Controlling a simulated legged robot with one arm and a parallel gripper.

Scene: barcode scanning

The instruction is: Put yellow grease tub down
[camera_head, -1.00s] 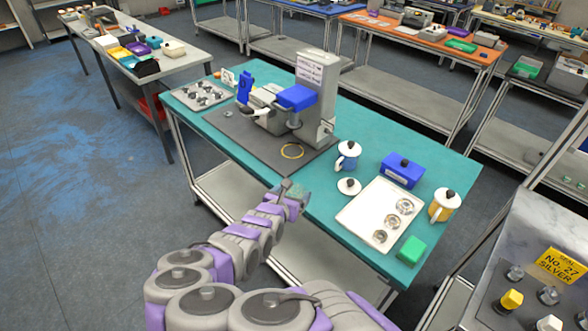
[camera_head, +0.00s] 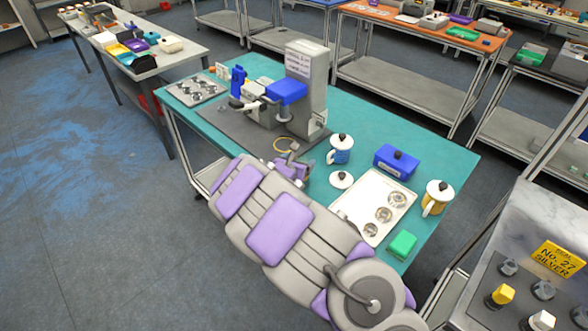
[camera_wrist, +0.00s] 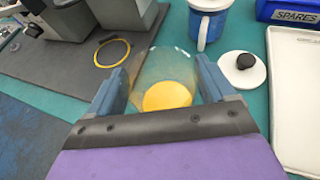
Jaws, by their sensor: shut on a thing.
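My gripper (camera_wrist: 160,80) is shut on the yellow grease tub in the wrist view. The tub is clear, with a yellow disc of grease (camera_wrist: 167,97) showing through it between the two blue-grey fingers. It is over the teal bench, and whether its base touches the top cannot be told. In the head view my gripper (camera_head: 293,168) is over the bench's near edge, below a brass ring (camera_head: 286,145); the tub cannot be made out there. A white lid with a black knob (camera_wrist: 243,68) lies to its right, also in the head view (camera_head: 341,180).
A blue mug (camera_head: 341,150), a blue box (camera_head: 396,161) and a yellow mug (camera_head: 438,198) stand to the right. A white tray (camera_head: 358,200) with metal cups and a green block (camera_head: 402,245) are near. A grey machine (camera_head: 306,80) stands behind on a dark mat.

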